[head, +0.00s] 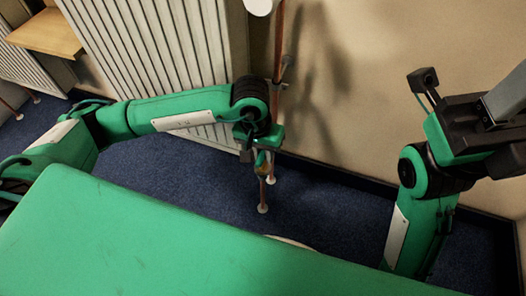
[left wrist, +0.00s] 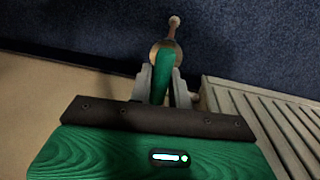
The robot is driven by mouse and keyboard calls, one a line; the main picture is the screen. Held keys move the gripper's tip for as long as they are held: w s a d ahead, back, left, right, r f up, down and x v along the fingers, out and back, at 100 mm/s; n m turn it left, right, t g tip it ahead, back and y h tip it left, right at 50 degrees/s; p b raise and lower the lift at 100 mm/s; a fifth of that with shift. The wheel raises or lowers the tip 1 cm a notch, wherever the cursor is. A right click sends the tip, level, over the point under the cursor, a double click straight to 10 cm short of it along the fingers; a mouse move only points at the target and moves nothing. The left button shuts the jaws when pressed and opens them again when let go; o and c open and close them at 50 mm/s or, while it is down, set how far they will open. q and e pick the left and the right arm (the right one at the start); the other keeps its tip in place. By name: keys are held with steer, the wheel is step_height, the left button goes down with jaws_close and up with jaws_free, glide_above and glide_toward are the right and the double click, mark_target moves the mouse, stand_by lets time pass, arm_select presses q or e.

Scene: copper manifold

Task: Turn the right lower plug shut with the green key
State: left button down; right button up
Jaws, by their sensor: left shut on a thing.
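My left gripper (head: 262,160) is low by the wall at the copper pipe (head: 280,45). In the left wrist view its two grey fingers (left wrist: 161,92) are shut on the green key (left wrist: 161,82), which stands between them and points away from the palm. Just beyond the key is a round brass part (left wrist: 162,49), seemingly the right lower plug; key and brass part overlap, and I cannot tell whether the key is seated. The brass part is small in the head view (head: 262,168). My right gripper (head: 503,100) is at the right edge, partly cut off, its fingers unclear.
A white ribbed radiator (head: 150,45) stands left of the pipe, close behind my left arm. A wooden shelf (head: 45,33) is at the upper left. The beige wall (head: 350,60) is behind; blue carpet (head: 325,210) lies below, clear to the right.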

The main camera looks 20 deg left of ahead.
arm_select(q)
steer(key=shift+f+m+b, duration=0.25)
steer(key=shift+m+b, duration=0.45)
steer(key=shift+b, duration=0.1)
steer(key=shift+r+m, duration=0.1)
steer(key=shift+m, duration=0.3)
steer(key=shift+b, duration=0.35)
